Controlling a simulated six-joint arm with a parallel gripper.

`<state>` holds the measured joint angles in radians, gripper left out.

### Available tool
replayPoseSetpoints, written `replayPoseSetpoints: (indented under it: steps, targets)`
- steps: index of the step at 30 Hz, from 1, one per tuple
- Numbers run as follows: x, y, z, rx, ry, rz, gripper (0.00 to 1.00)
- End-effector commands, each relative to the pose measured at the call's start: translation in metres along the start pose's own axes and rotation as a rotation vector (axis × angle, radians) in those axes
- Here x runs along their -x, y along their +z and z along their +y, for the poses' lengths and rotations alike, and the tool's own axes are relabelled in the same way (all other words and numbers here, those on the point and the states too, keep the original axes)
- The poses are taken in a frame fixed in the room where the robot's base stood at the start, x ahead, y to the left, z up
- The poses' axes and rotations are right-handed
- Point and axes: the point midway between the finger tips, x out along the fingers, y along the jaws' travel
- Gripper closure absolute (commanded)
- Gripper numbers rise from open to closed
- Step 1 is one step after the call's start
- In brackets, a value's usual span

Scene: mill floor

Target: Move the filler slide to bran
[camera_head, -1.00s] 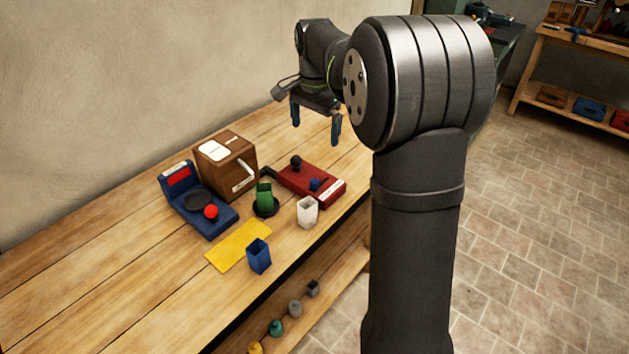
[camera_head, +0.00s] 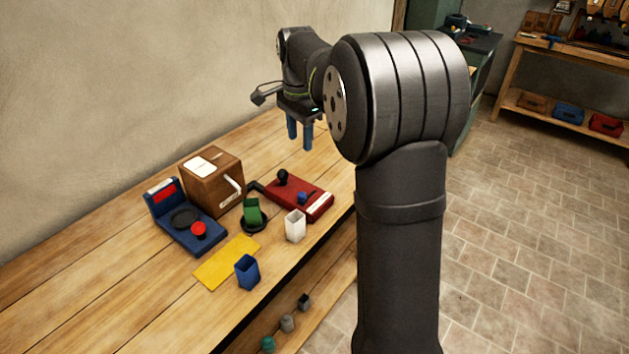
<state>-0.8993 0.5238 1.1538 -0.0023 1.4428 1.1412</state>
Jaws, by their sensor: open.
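A low red device (camera_head: 302,200), which looks like the filler, lies on the workbench right of the wooden box. It has a small blue block (camera_head: 302,197) on top, probably its slide, and a black ball knob (camera_head: 282,175) at its far left end. A pale label is on its near right end, but no markings can be read, so the slide's setting cannot be told. My gripper (camera_head: 300,141) hangs above the bench behind the red device, its two blue fingers pointing down, narrowly apart and empty. It touches nothing.
A wooden box with a crank (camera_head: 211,181), a blue scale (camera_head: 187,232), a green container (camera_head: 252,209), a white cup (camera_head: 295,226), a blue cup (camera_head: 247,272) and a yellow sheet (camera_head: 213,272) surround the device. The bench (camera_head: 75,290) is clear at the near left.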

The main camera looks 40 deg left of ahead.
Motion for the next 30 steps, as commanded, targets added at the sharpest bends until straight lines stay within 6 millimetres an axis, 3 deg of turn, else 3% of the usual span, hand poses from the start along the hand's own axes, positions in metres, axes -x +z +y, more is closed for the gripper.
replayPoseSetpoints:
  steps: [9, 17, 30]
  targets:
    - [-0.008, -0.003, -0.004, -0.464, 0.018, -0.006, 0.55]
    - [-0.02, -0.003, -0.004, -0.548, 0.023, -0.006, 0.55]
    - [-0.11, -0.002, -0.002, -0.545, 0.025, -0.006, 0.55]
